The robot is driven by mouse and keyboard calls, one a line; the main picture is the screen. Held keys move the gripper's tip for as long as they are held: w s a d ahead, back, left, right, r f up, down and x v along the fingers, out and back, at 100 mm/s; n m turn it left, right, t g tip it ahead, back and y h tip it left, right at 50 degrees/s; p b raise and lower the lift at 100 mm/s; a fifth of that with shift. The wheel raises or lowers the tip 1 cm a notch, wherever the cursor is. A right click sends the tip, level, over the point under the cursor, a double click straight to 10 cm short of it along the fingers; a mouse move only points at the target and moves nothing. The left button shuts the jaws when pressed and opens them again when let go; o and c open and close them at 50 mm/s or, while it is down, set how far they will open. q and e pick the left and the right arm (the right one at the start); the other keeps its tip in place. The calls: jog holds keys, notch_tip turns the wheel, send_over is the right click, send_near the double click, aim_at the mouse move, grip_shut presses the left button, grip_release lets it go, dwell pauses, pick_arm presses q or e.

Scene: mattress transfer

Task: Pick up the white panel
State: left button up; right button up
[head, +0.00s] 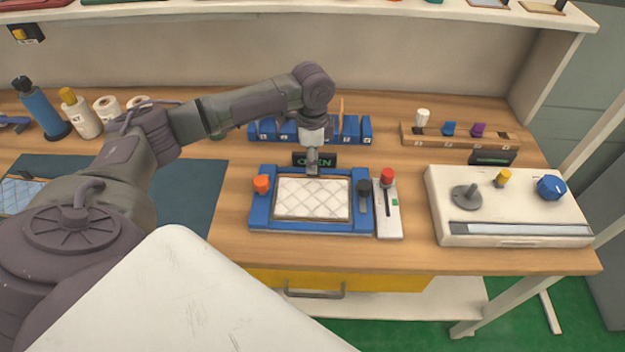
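The white panel (313,205), with a quilted diamond pattern, lies flat inside a blue frame (262,218) on the wooden bench. My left gripper (312,172) points down at the middle of the panel's far edge. I cannot tell whether it touches the panel, and its fingers are too small to show if they are open or shut. The panel shows no visible tilt. My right gripper is not in view.
Orange (261,184) and black knobs stand on the frame. A red-knobbed lever unit (390,222) adjoins its right side. A dark display (327,159) and blue slotted rack (352,130) are behind. A white machine (505,208) stands right; a dark mat (190,190) lies left.

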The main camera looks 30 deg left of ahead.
aim_at(312, 192)
pick_arm(q)
jog(key=shift+d+f, duration=0.2)
jog(key=shift+f, duration=1.05)
jog(key=shift+f+p, duration=0.3)
jog(key=shift+f, duration=0.2)
grip_shut()
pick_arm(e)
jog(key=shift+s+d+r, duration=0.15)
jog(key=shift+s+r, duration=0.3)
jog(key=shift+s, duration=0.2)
